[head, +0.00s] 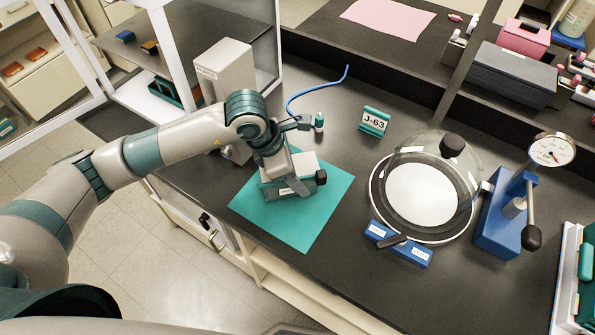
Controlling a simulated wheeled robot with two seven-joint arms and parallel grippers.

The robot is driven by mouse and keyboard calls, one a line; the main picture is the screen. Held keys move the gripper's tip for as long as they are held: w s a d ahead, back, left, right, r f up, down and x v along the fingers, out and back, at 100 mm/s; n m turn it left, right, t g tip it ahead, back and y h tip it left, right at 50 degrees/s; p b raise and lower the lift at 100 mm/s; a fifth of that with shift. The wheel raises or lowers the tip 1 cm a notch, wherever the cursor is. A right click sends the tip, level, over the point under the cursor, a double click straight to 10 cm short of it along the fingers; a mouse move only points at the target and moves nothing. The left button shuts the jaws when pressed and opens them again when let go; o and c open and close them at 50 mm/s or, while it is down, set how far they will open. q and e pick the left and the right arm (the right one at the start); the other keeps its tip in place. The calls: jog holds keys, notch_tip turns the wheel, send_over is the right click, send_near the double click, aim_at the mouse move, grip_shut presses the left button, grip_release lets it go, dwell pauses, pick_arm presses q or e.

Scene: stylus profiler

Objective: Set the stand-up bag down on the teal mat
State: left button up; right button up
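The teal mat (310,222) lies flat on the dark bench, left of the glass dome. My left gripper (300,188) points down over the mat's upper part. Right at it is a pale, boxy thing (305,163) with a light top and a small label low on its front. My gripper and wrist cover much of it, so I cannot tell whether this is the stand-up bag or whether it touches the mat. The fingers' gap is hidden. No other bag is clear in view. My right gripper is out of view.
A tall beige instrument (225,70) stands behind my wrist, with a blue cable (320,84) beyond. The glass dome (425,185) and blue gauge stand (502,215) are at right. The mat's front is bare.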

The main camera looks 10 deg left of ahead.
pick_arm(q)
jog(key=shift+f, duration=0.1)
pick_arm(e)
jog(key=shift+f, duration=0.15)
pick_arm(q)
jog(key=shift+f, duration=0.1)
jog(key=o, duration=1.5)
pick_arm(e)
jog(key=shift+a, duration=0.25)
pick_arm(q)
jog(key=shift+r, duration=0.2)
jog(key=shift+r, duration=0.1)
